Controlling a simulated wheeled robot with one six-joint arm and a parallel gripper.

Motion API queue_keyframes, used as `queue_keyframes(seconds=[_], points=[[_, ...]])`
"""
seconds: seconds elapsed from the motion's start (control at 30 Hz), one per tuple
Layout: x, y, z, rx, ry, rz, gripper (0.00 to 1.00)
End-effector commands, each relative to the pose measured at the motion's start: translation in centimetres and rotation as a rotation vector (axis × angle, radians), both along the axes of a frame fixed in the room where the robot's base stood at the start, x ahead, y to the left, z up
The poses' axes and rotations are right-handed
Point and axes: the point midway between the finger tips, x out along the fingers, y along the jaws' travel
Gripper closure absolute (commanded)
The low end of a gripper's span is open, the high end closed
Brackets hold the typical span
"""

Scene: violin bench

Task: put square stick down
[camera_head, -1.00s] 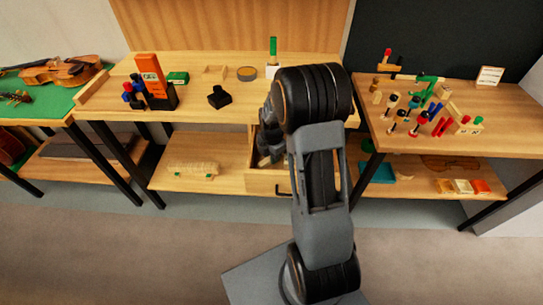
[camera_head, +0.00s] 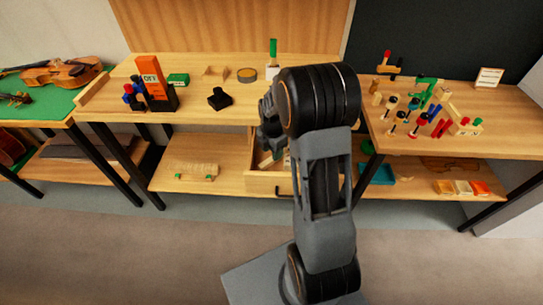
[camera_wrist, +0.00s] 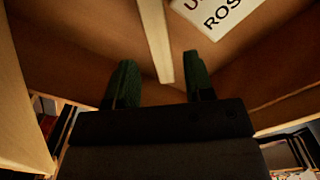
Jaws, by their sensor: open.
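My gripper (camera_wrist: 160,85) shows two dark green fingers in the wrist view, set apart and open. A pale, square-sided stick (camera_wrist: 156,40) runs down from the top edge and ends between the fingertips, with a gap on each side. It looks like the square stick, inside the wooden drawer (camera_wrist: 90,45). A white label (camera_wrist: 215,12) with partly cut-off black letters lies in the drawer to the right of the stick. In the head view my gripper (camera_head: 268,140) hangs over the open drawer (camera_head: 265,184), largely hidden by my arm.
The bench top (camera_head: 205,115) above the drawer holds an orange box (camera_head: 152,78), a black block (camera_head: 219,98) and a round tin (camera_head: 247,74). The right table (camera_head: 400,143) carries several small tools. Floor in front is clear.

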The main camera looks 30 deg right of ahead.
Motion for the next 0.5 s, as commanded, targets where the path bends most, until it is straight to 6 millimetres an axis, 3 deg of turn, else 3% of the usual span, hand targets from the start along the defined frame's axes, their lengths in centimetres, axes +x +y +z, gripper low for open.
queue_keyframes(seconds=[0.2,0.5], points=[[0.1,0.0,4.5,-0.001,-0.004,0.0,0.52],[0.0,0.0,7.9,0.0,-0.002,-0.005,0.52]])
